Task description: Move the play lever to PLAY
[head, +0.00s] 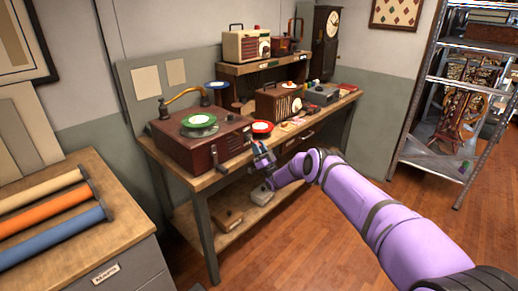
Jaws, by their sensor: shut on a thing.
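A dark red-brown record player (190,151) stands at the left end of the workbench, with a green record (199,121) on top and a brass-coloured arm (183,94) curving over it. My gripper (258,149) is at the right front corner of the player, reached from the right by my purple arm. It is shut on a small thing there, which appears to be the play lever. The lever itself is mostly hidden by the jaws, and its setting and any PLAY marking are too small to read.
A cream radio (246,44) stands on the raised shelf. A cabinet (120,240) fills the left front. The floor before the bench is clear.

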